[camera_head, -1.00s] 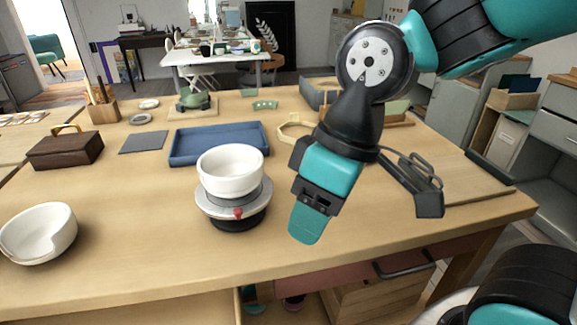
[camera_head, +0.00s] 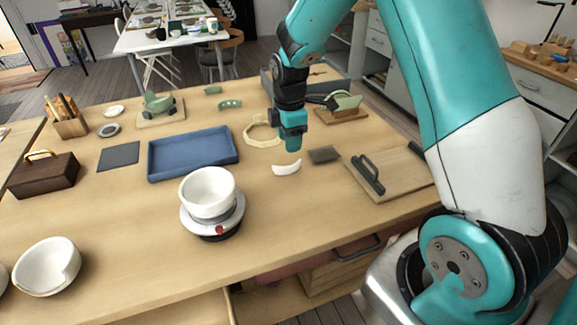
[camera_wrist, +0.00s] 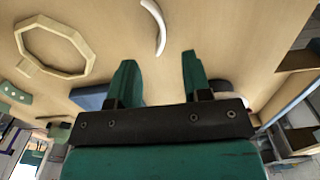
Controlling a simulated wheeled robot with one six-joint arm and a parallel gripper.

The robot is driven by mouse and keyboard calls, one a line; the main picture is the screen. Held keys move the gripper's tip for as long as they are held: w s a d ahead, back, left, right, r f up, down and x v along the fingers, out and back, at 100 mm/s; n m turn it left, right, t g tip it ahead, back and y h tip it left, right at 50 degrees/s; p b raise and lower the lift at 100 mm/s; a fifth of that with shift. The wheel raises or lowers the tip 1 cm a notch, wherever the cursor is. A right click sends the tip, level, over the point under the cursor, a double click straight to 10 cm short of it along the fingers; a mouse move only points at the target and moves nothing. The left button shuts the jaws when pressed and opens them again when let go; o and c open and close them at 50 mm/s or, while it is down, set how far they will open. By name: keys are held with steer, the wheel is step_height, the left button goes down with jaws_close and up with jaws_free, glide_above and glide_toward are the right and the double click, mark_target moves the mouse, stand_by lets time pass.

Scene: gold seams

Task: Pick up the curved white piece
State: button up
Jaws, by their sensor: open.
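The curved white piece (camera_head: 287,168) lies flat on the wooden table in the head view, right of the white bowl on its round stand. In the wrist view the piece (camera_wrist: 156,24) shows at the top, beyond the fingertips and roughly centred between them. My gripper (camera_head: 292,146) is above the table, just behind and above the piece in the head view. In the wrist view its two teal fingers (camera_wrist: 160,62) are apart with nothing between them. The gripper does not touch the piece.
A white bowl (camera_head: 208,190) sits on a round stand. A blue tray (camera_head: 192,153), a pale octagonal frame (camera_head: 262,133), a small dark block (camera_head: 323,154) and a board with a dark handle (camera_head: 392,172) surround the area. A chipped white bowl (camera_head: 47,266) stands at the front left.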

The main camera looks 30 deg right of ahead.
mark_target(289, 166)
step_height(289, 166, down, 9)
steer(key=shift+a+f+p, duration=0.1)
steer(key=shift+a+p, duration=0.05)
steer(key=shift+p, duration=0.4)
jaws_close()
